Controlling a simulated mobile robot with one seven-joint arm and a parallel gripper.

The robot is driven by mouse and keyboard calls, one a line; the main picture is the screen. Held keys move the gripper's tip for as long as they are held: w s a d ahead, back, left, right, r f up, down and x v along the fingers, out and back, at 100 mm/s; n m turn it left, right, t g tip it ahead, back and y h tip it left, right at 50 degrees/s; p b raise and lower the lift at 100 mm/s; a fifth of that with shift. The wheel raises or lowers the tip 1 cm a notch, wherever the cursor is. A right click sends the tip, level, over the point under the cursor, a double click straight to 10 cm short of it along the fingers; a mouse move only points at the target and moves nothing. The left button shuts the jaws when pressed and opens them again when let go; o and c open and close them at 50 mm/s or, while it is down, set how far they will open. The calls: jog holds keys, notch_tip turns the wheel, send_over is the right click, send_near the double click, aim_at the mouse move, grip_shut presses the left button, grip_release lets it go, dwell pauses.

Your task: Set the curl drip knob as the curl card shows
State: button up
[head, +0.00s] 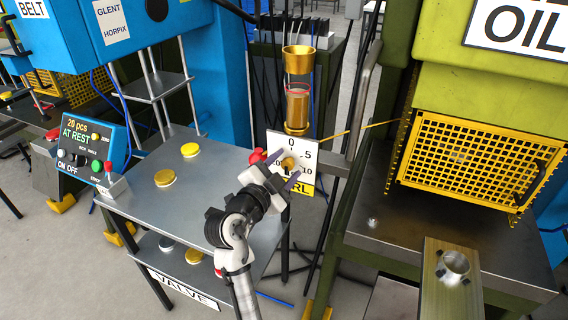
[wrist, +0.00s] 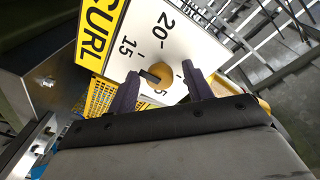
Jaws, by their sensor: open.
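The curl drip knob (head: 289,163) is a small brass knob on a white dial plate (head: 308,150) with a yellow CURL strip (head: 301,191). In the head view the dial shows 0 at the top, 5 and 10 at the right. The wrist view shows 15 and 20 beside the knob (wrist: 162,88). A dark bar on the knob points roughly to the 15 side; I cannot read it exactly. My gripper (wrist: 161,88) is open, its two dark fingers on either side of the knob. Whether they touch it is unclear. I cannot make out a separate curl card.
A brass cup and sight glass (head: 298,90) stand above the dial. A grey side table (head: 210,188) with yellow lids is at the left. A yellow mesh guard (head: 455,160) and green press frame stand close at the right. A grey pipe (head: 362,100) runs beside the dial.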

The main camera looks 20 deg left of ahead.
jog(key=c, duration=1)
jog(key=shift+o, duration=0.2)
jog(key=shift+f, duration=0.1)
